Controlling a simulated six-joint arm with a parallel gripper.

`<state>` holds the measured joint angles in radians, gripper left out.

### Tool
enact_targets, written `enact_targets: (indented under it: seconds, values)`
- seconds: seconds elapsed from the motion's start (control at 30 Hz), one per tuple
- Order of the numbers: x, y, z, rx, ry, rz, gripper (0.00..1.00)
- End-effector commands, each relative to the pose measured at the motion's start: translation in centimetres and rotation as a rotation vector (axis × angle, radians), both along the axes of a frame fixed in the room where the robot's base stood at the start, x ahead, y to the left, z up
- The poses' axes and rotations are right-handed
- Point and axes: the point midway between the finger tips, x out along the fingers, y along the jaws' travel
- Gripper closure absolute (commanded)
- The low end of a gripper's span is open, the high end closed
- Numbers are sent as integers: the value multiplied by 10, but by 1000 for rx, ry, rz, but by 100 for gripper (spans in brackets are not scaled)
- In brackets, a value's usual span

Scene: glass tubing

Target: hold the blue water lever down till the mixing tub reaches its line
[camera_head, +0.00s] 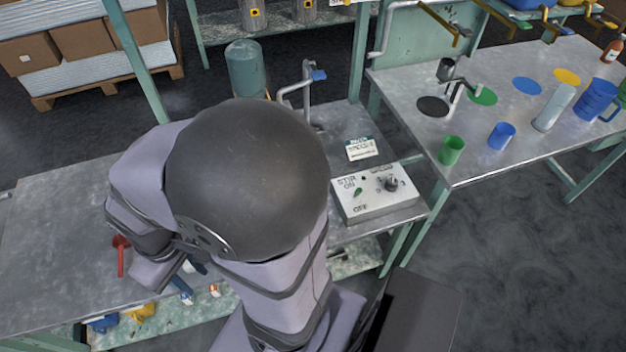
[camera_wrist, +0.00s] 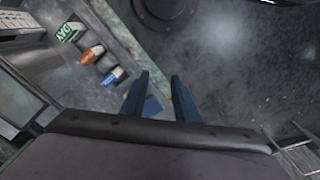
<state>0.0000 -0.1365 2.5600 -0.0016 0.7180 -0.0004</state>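A bent metal water pipe (camera_head: 306,88) stands at the back of the near bench, with a small blue lever (camera_head: 319,75) at its top right. No mixing tub or fill line can be made out; my arm hides the middle of the bench. My gripper (camera_head: 188,277) points down near the bench's front edge, well apart from the blue lever. In the wrist view its two dark blue fingers (camera_wrist: 160,92) stand apart with nothing gripped between them. The lever does not show in the wrist view.
A control box (camera_head: 374,192) with a knob and a sign sits at the bench's right. A green tank (camera_head: 245,68) stands behind my arm. A red-handled item (camera_head: 121,255) lies at the left. The right table (camera_head: 520,140) holds cups, a jug and a tube. Coloured labels (camera_wrist: 92,54) line a low ledge.

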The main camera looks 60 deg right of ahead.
Motion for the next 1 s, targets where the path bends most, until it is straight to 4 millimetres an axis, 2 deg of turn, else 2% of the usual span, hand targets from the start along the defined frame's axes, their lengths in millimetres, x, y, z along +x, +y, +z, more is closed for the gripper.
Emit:
enact_targets:
  seconds: [0.03,0.1,0.27,0.43,0.67,1.0]
  values:
    - [0,0,0,0,0,0,86]
    - [0,0,0,0,0,0,100]
    - [0,-4,-1,0,0,-16,100]
    - [-1,-20,-5,0,1,-90,100]
    - [-14,-63,-21,4,30,-295,100]
    - [-58,-129,-52,34,97,-671,100]
